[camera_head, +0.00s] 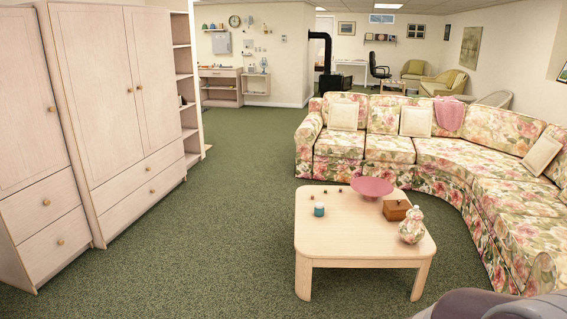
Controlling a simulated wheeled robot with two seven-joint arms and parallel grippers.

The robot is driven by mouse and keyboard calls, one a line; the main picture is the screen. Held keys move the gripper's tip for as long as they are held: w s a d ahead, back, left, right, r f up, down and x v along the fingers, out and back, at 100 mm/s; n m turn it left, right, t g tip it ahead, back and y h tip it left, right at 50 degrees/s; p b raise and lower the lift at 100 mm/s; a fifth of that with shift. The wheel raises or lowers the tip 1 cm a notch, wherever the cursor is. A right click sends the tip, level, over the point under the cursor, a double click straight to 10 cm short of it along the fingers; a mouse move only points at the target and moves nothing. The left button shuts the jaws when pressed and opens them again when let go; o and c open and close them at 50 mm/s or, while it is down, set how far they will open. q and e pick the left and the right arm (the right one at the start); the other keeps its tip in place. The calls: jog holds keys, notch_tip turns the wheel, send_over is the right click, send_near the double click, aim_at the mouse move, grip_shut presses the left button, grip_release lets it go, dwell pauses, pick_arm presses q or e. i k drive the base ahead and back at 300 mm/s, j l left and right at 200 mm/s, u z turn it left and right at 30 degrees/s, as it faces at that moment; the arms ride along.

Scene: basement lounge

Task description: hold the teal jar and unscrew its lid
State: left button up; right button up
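A small teal jar (319,209) stands upright near the left part of the pale wooden coffee table (345,240). It is small in the head view, with a paler upper part; I cannot make out its lid clearly. Nothing touches it, and the tabletop around it is mostly bare. Neither my left nor my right gripper is in view.
The table also holds a pink dish (372,187), a brown wooden box (396,210), a floral jar (412,227) and several tiny items behind the teal jar. A floral sofa (440,150) curves behind and right. Green carpet (235,210) is open between table and wardrobes (115,100).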

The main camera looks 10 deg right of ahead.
aim_at(319, 213)
jog(key=i+l+z, duration=0.3)
jog(key=i, duration=0.2)
jog(key=i+l+z, duration=0.15)
jog(key=i+z, duration=0.15)
jog(key=i, duration=0.2)
jog(key=i+z, duration=0.35)
jog(key=i, duration=0.15)
jog(key=i+u, duration=0.1)
jog(key=i, duration=0.45)
jog(key=i+l+u, duration=0.1)
jog(key=i, duration=0.45)
jog(key=i+l+u, duration=0.1)
jog(key=i, duration=0.45)
jog(key=i+l+u, duration=0.1)
jog(key=i+l, duration=0.15)
jog(key=i, duration=0.3)
jog(key=i+l+u, duration=0.4)
jog(key=i, duration=0.2)
jog(key=i+l+u, duration=0.45)
jog(key=i+j, duration=0.05)
jog(key=i, duration=0.05)
